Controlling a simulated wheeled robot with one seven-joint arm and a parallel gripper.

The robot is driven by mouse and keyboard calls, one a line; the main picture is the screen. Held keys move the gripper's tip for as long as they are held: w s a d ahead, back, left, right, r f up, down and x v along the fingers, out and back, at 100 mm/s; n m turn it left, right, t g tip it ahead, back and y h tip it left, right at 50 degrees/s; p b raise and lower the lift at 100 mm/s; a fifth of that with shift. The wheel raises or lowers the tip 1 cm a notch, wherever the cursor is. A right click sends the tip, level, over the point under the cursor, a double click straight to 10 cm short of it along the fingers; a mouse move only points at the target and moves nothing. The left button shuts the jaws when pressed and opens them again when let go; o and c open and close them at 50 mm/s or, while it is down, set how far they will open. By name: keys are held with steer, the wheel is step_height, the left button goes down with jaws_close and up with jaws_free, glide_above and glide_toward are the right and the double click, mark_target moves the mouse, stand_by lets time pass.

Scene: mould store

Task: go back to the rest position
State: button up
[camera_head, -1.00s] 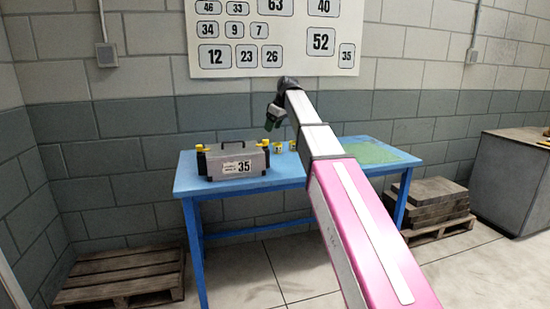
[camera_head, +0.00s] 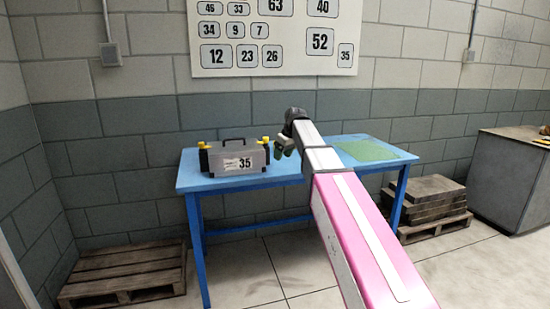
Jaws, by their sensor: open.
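My gripper (camera_head: 284,149) is at the end of my pink and white arm, small in the picture, above the blue table (camera_head: 200,184). The jaws are open and I see nothing held in them. To the left of the gripper, a grey mould case (camera_head: 215,160) labelled 35 stands upright on the table. It has a dark top handle and yellow clamps at both ends. The gripper is apart from the case. My arm hides part of the table's middle.
A green mat (camera_head: 370,150) lies on the right part of the table. An empty wooden pallet (camera_head: 125,276) is on the floor at left. A pallet with stacked slabs (camera_head: 430,198) and a grey cabinet (camera_head: 500,180) stand at right. A number board (camera_head: 275,40) hangs on the wall.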

steer(key=s+d+f+m+h, duration=0.1)
steer(key=s+d+f+m, duration=0.2)
steer(key=s+f, duration=0.6)
steer(key=s+d+f+m+g+h, duration=0.1)
steer(key=s+d+f+m, duration=0.2)
steer(key=s+d+f, duration=0.4)
steer(key=s+d+f+m+g+h, duration=0.1)
steer(key=s+d+f+m, duration=0.2)
steer(key=s+f, duration=1)
step_height(320, 180, down, 7)
steer(key=d, duration=0.2)
steer(key=shift+d+m, duration=0.3)
steer(key=shift+r, duration=0.1)
